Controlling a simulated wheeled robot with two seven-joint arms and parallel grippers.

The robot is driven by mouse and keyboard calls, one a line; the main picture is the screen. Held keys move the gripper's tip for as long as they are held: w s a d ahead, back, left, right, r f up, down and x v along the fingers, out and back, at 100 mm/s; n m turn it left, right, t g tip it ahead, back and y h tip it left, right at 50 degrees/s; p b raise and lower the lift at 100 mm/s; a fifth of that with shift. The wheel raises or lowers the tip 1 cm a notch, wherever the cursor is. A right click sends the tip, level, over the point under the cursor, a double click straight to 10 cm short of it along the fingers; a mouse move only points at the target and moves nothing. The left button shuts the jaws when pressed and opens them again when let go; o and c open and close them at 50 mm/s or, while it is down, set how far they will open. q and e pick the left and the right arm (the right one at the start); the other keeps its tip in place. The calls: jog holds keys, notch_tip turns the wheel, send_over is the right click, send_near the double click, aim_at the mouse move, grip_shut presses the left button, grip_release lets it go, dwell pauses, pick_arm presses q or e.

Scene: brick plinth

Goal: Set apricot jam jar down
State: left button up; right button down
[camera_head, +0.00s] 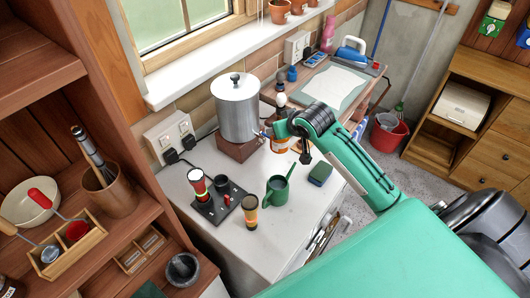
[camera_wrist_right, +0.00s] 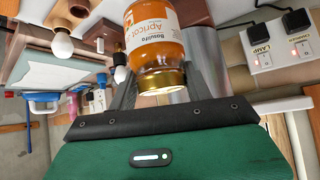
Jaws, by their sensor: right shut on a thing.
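The apricot jam jar (camera_head: 280,145) has orange contents and a white and orange label. In the wrist view the jar (camera_wrist_right: 155,45) appears upside down, with its gold lid toward my palm. My right gripper (camera_wrist_right: 160,78) is shut on it, a dark finger on either side. In the head view my right gripper (camera_head: 281,131) is at the jar's top, partly hidden by its own arm. The jar is just right of the brick plinth (camera_head: 238,150), which bears a big metal pot (camera_head: 237,108). I cannot tell whether the jar's base touches the counter. My left gripper is out of view.
Wall sockets (camera_head: 170,137) are behind. A light bulb (camera_head: 281,99) is close behind the gripper.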

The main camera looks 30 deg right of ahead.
notch_tip(320, 180, down, 11)
jog(key=shift+a+f+p, duration=0.1)
jog(key=shift+p, duration=0.85)
jog(key=w+p, duration=0.1)
jog(key=w, duration=0.2)
jog(key=shift+w+r+p, duration=0.2)
jog(key=shift+p, duration=0.15)
jog(key=c, duration=2.2)
grip_release()
jog(key=shift+w+f, duration=0.25)
jog(key=shift+w, duration=0.05)
jog(key=shift+f+p, duration=0.4)
jog(key=shift+f, duration=0.05)
jog(key=shift+s+f, duration=0.1)
jog(key=shift+s, duration=0.1)
jog(key=c, duration=0.6)
grip_release()
jog(key=shift+w, duration=0.1)
